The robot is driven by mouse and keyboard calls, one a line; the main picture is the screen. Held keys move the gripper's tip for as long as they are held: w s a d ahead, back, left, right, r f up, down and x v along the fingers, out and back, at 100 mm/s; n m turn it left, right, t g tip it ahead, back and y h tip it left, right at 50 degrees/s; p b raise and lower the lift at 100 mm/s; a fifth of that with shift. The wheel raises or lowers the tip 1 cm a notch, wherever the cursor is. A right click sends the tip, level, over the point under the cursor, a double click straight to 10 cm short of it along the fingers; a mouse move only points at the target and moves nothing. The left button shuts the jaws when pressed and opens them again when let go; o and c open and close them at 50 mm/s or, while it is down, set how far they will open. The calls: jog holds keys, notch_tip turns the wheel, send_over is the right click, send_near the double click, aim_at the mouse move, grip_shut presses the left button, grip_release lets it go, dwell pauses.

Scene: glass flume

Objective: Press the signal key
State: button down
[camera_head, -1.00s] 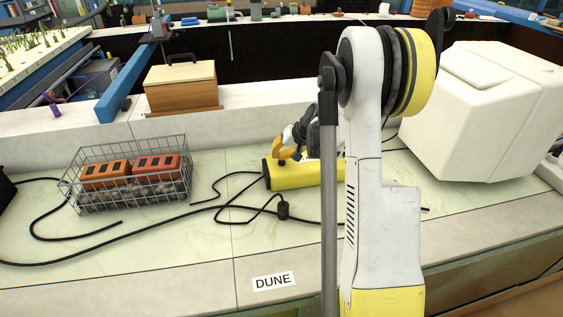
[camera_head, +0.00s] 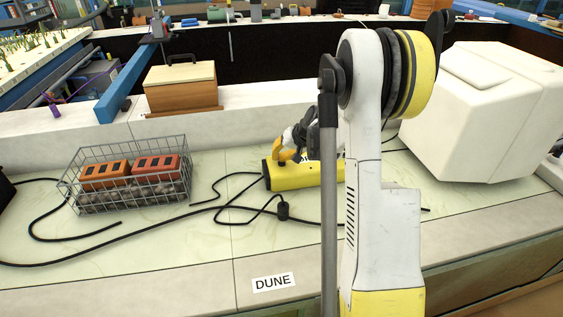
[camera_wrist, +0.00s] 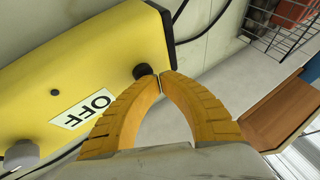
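A long yellow box (camera_head: 300,177) lies on the pale bench top, partly hidden behind my arm in the head view. In the wrist view the yellow box (camera_wrist: 100,60) carries a white label reading OFF (camera_wrist: 83,108), a small black round button (camera_wrist: 143,71) near one end and a grey knob (camera_wrist: 22,154). No marking shows which of them is the signal key. My gripper (camera_wrist: 160,80) has its two orange fingertips together, with nothing between them, right by the black button. I cannot tell whether they touch it. In the head view my gripper (camera_head: 284,158) is over the box's left end.
A wire basket (camera_head: 125,177) with orange blocks stands to the left. Black cables (camera_head: 120,250) run loosely across the bench. A wooden case (camera_head: 182,88) stands behind on a ledge, and a large white housing (camera_head: 480,110) is at the right. A DUNE label (camera_head: 273,282) marks the front edge.

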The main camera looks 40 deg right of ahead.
jog(key=shift+r+p, duration=0.4)
jog(key=shift+r, duration=0.4)
notch_tip(320, 180, up, 6)
jog(key=p, duration=0.4)
jog(key=shift+r, duration=0.1)
